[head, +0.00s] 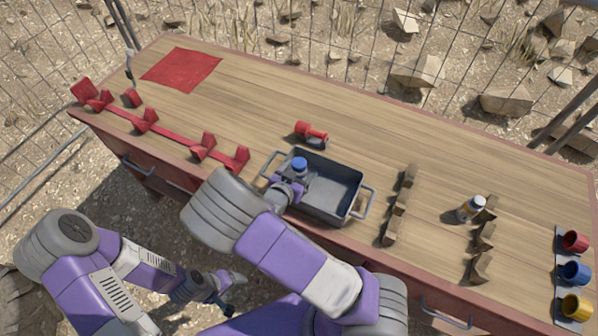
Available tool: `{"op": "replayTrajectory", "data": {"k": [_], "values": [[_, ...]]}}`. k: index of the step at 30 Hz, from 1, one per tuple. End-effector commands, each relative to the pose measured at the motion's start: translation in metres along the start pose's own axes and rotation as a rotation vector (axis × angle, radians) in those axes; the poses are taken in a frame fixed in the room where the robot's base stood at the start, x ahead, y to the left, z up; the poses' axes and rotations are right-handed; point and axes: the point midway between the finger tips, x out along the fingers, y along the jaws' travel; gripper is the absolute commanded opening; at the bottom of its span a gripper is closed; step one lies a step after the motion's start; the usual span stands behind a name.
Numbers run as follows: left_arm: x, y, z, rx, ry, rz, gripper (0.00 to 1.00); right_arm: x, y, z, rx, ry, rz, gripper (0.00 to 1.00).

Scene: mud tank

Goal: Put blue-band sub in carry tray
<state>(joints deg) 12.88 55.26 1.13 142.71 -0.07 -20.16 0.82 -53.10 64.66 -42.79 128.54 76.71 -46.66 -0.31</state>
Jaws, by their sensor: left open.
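The carry tray (340,201) is a grey open box with a handle at each end, near the front middle of the bench. A blue-topped piece (299,164), which looks like the blue-band sub, stands about upright at the tray's left end. My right gripper (296,182) reaches in over the tray's front left and appears shut on this piece. Its fingers and the piece's lower part are largely hidden, so I cannot tell whether the piece touches the tray floor. My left gripper (226,293) is open and empty, low in front of the bench.
A red piece (311,132) lies behind the tray. A blue-and-white-topped piece (471,208) stands by brown holders (484,238) at right. Other brown holders (399,205) stand right of the tray. Red, blue and yellow cups line the right end. A red rack (172,133) and red mat (182,69) lie left.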

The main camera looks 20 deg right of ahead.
Motion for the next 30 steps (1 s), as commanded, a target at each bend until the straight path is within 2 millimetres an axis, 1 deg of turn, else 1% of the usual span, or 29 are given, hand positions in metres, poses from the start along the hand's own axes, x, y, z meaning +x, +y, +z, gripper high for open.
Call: {"op": "replayTrajectory", "data": {"k": [8, 11, 14, 21, 24, 27, 30], "values": [[-0.001, 0.001, 0.000, 0.000, 0.000, 0.000, 0.74, -0.001, 0.000, -0.001, 0.000, -0.002, -0.001, 0.80], [-0.004, 0.002, 0.000, 0.000, 0.000, 0.000, 0.74, -0.009, -0.001, -0.003, -0.001, -0.002, -0.003, 0.80], [-0.009, 0.003, 0.000, 0.000, 0.000, 0.000, 0.74, -0.026, -0.001, -0.004, 0.000, -0.003, -0.005, 0.80], [-0.022, 0.008, 0.001, 0.000, 0.000, 0.000, 0.74, -0.080, -0.001, -0.004, -0.002, -0.003, -0.005, 0.80], [-0.026, 0.010, 0.001, 0.000, 0.000, 0.000, 0.74, -0.097, -0.001, -0.004, 0.000, -0.002, -0.004, 0.80], [-0.029, 0.011, 0.001, 0.000, 0.000, 0.000, 0.74, -0.111, -0.001, -0.004, 0.000, -0.001, -0.003, 0.80], [-0.030, 0.011, 0.001, 0.000, 0.000, 0.000, 0.74, -0.118, 0.000, -0.003, 0.000, -0.002, -0.002, 0.80]]}}
